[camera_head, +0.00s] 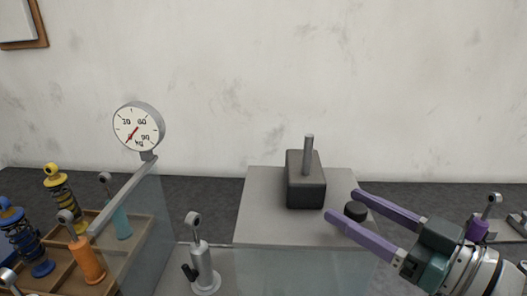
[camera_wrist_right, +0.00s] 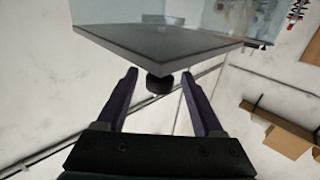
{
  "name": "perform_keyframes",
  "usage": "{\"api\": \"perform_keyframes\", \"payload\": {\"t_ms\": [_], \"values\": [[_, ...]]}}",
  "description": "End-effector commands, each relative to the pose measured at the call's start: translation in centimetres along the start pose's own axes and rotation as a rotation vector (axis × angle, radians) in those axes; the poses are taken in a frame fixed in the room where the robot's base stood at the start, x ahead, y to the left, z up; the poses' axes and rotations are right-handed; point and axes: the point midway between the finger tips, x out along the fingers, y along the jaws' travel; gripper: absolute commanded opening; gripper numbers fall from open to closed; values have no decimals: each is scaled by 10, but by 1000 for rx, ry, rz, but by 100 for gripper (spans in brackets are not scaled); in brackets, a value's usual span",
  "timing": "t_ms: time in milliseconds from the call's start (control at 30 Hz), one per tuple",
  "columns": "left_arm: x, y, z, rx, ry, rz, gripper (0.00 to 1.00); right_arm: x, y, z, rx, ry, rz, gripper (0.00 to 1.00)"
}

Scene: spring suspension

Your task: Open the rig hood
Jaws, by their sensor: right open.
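The rig has a flat grey top plate (camera_head: 265,205) with a clear panel (camera_head: 290,268) below its front edge; I take these for the hood. A black round knob (camera_head: 356,211) is at the plate's right side. My right gripper (camera_head: 341,204) is open, coming in from the right, with its purple fingers either side of the knob. In the right wrist view the knob (camera_wrist_right: 160,86) sits at the edge of the dark plate (camera_wrist_right: 150,45), between the open fingers, with gaps on both sides. My left gripper is not in view.
A dark block with a rod (camera_head: 306,180) stands on the plate. A round dial gauge (camera_head: 138,127) stands left, by another clear panel (camera_head: 150,235). A wooden tray (camera_head: 133,252) holds coloured dampers and springs. A grey damper (camera_head: 202,265) stands in front, left of the plate.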

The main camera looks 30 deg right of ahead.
Motion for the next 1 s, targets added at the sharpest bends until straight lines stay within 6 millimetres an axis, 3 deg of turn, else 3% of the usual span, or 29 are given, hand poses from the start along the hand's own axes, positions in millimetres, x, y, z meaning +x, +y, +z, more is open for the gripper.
{"api": "perform_keyframes", "payload": {"t_ms": [500,700,1000], "values": [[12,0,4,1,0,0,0,-85,0,2,0,-3,0,69],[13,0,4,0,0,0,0,-95,0,0,0,-1,-1,69],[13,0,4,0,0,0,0,-95,0,0,0,0,0,69]]}}
